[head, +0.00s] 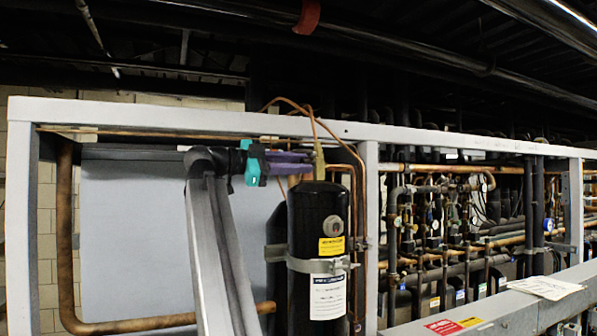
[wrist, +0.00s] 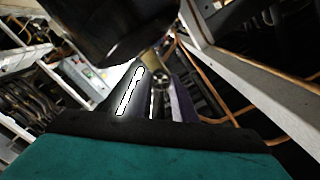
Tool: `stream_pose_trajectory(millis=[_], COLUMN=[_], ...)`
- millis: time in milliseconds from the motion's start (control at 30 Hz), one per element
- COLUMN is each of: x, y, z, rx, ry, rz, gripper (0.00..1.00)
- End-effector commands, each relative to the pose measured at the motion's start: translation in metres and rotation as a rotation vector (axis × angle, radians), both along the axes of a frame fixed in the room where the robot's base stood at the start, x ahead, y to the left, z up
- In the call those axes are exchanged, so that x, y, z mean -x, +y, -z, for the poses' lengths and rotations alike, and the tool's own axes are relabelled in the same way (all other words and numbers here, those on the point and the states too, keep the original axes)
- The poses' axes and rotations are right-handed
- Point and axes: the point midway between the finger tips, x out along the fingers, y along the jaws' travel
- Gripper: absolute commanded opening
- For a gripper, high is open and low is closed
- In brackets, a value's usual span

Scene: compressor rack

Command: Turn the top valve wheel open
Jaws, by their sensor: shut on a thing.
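The black cylinder (head: 318,225) stands upright in the rack, strapped by a metal band. At its top is a brass valve (head: 319,160) with thin copper lines rising from it. My gripper (head: 311,163) reaches in from the left with purple fingers level with the cylinder's top. In the wrist view the small top valve wheel (wrist: 160,84) sits between my finger ends, and my gripper (wrist: 160,92) is shut on it. In the head view the wheel is mostly hidden by the fingers. How far the wheel is turned cannot be told.
The grey frame beam (head: 230,120) runs just above my gripper, and a frame post (head: 369,240) stands right of the cylinder. A copper pipe (head: 346,172) bends close beside the cylinder's top. Many pipes and gauges fill the right side. A flat pale panel (head: 130,230) is behind my arm.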

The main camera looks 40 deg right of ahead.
Motion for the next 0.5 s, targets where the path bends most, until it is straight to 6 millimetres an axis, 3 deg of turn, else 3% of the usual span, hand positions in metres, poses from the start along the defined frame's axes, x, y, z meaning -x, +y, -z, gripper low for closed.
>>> stream_pose_trajectory(millis=[500], x=[-0.0007], y=[-0.0005], z=[0.0032], rx=[-0.163], ry=[0.392], rz=[0.002], gripper=[0.02])
